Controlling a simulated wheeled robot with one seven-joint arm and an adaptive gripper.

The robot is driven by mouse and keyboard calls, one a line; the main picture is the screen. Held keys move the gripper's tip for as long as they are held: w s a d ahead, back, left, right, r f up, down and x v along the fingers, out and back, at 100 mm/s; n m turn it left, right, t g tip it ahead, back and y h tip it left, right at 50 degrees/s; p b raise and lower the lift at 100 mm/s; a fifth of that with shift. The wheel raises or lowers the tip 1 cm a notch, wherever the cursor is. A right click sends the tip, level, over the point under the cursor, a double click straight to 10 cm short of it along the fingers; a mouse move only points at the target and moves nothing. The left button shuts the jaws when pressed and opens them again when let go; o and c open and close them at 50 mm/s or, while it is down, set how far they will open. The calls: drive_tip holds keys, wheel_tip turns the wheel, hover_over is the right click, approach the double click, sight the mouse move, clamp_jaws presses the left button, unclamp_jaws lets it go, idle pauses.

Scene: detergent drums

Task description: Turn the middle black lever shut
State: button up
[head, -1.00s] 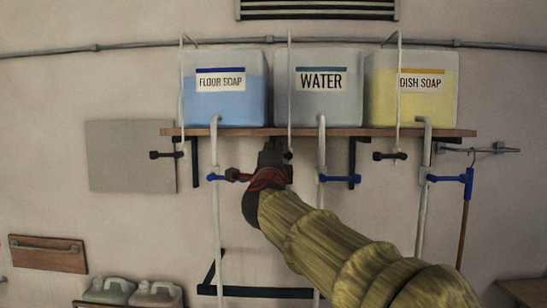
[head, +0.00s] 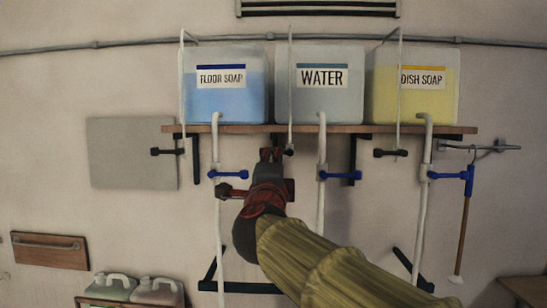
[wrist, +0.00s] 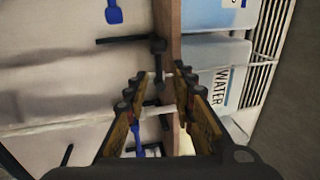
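The middle black lever (head: 289,151) sits on a thin white pipe just below the shelf, between the floor soap and water drums. In the head view my gripper (head: 271,154) hides most of it; only a dark bit shows right of the fingertips. In the wrist view the black lever (wrist: 158,47) shows its knobbed end beyond the fingers, and its stem runs back between them. My gripper (wrist: 161,73) is open, with one finger on each side of the stem. I cannot tell whether either finger touches it.
Black levers (head: 168,152) and (head: 390,153) hang left and right. Blue levers (head: 228,174), (head: 340,175) and (head: 447,175) sit on thicker pipes lower down. The wooden shelf (head: 225,129) is close above my gripper. A squeegee (head: 464,220) hangs at right.

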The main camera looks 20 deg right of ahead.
drive_tip(key=v, duration=0.3)
drive_tip(key=shift+s+f, duration=0.15)
drive_tip(key=shift+s, duration=0.05)
drive_tip(key=shift+a, duration=0.1)
